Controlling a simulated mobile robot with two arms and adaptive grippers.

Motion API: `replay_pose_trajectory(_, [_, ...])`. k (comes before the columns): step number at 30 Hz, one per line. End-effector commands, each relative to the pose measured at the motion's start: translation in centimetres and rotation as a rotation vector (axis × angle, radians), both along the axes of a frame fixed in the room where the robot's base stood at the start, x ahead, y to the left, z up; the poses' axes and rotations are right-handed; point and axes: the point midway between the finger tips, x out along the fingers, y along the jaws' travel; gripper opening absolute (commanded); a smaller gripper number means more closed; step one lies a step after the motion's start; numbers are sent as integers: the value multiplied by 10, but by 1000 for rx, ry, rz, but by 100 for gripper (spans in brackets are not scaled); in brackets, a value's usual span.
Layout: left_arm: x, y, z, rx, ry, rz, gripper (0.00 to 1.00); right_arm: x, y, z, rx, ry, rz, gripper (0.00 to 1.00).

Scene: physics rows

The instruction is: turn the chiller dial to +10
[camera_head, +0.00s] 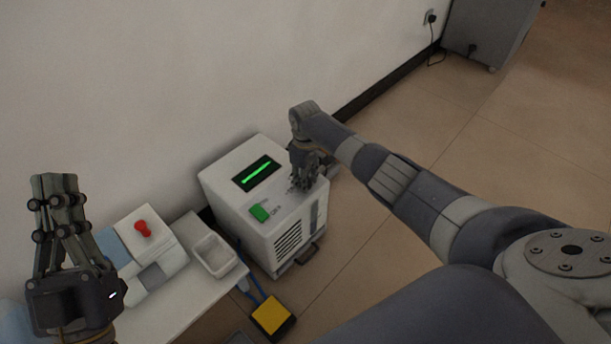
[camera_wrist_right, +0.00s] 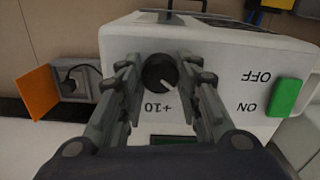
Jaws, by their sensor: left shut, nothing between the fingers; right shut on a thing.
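The chiller (camera_head: 250,215) is a white box on the floor against the wall. Its black dial (camera_wrist_right: 160,73) shows in the right wrist view, with a white pointer mark toward the lower right. A "+10" label (camera_wrist_right: 157,108) is printed upside down just below the dial. My right gripper (camera_wrist_right: 160,78) is shut on the dial, one finger on each side. In the head view my right gripper (camera_head: 304,187) covers the dial on the chiller's top. My left gripper (camera_head: 57,183) is shut and empty, raised at the far left, away from the chiller.
The chiller has a green-lit display (camera_head: 257,172) and a green switch (camera_wrist_right: 284,97) marked ON and OFF. A white table (camera_head: 190,305) holds a device with a red knob (camera_head: 142,229) and a tray (camera_head: 214,257). A yellow pedal (camera_head: 271,316) lies on the floor. Open floor lies right.

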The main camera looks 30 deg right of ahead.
Motion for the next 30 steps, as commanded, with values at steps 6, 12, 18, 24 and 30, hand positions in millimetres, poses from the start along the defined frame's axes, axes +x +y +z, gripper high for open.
replay_pose_trajectory(6, [29,-1,-45,81,286,16,0,0,1,3,3,1,-124,8])
replay_pose_trajectory(12, [40,2,-91,145,521,29,0,0,1,2,2,1,-246,8])
replay_pose_trajectory(18, [38,9,-136,201,740,42,0,0,2,2,3,1,-390,8])
replay_pose_trajectory(24, [27,17,-175,251,940,53,0,0,2,2,3,1,-566,8])
replay_pose_trajectory(30, [15,24,-201,281,1068,59,0,0,2,1,3,1,-721,8])
